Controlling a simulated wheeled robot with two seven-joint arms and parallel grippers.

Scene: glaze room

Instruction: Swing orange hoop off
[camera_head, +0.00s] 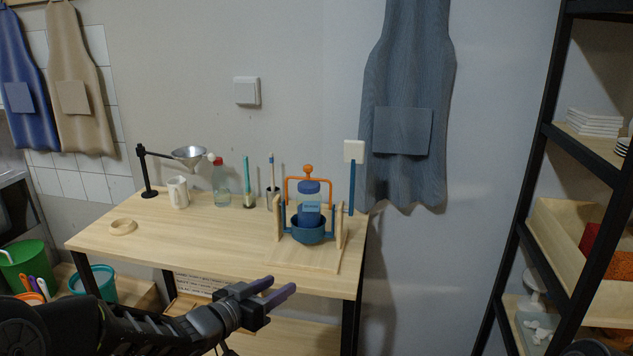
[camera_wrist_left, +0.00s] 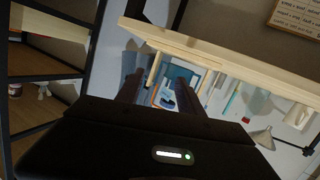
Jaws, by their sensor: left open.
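The orange hoop (camera_head: 287,190) stands upright over a blue jar (camera_head: 309,205) on the wooden table, with an orange knob (camera_head: 308,169) at its top. The jar sits in a blue bowl (camera_head: 308,233) held between wooden uprights (camera_head: 339,225) on a wooden base (camera_head: 300,259). My left gripper (camera_head: 281,289) is open and empty in front of the table's front edge, below and nearer than the stand. In the left wrist view its fingers (camera_wrist_left: 158,90) point toward the stand (camera_wrist_left: 175,85), which is small and partly hidden.
A white mug (camera_head: 178,192), a bottle (camera_head: 221,186), brush holders and a funnel on a black stand (camera_head: 148,172) are at the table's back left. A wooden ring (camera_head: 123,227) lies front left. The table between ring and stand is clear. A shelf (camera_head: 560,210) stands at right.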

